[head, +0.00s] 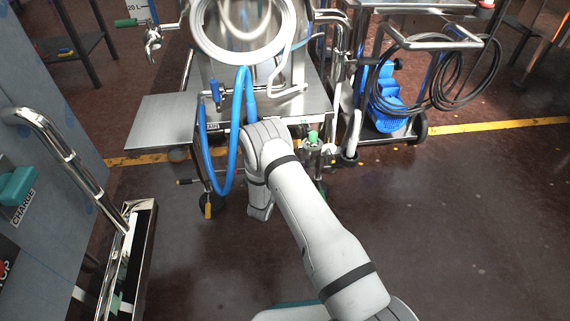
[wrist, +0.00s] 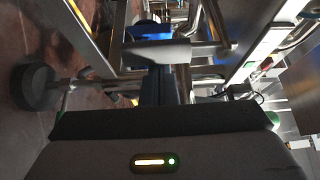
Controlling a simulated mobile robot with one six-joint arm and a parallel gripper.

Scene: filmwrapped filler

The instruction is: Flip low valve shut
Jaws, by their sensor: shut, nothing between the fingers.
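In the head view my arm reaches down to the front of the steel filling machine, and its far end hides my gripper. In the wrist view my gripper (wrist: 160,78) is shut and empty, its dark fingers pointing at the machine's lower frame. A grey bar-like part (wrist: 157,52) on a metal rod lies just ahead of the fingertips; I cannot tell whether they touch. Low on the machine are a yellow-tipped handle (head: 208,210) and a green-topped fitting (head: 313,137). A blue lever (head: 215,92) sits higher. I cannot tell which is the low valve.
A blue hose (head: 232,165) loops down left of my arm. A steel side shelf (head: 160,122) juts out left. A chrome rail (head: 75,165) stands at left. A cart (head: 400,125) with coiled black hose is at right. The floor at lower right is clear.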

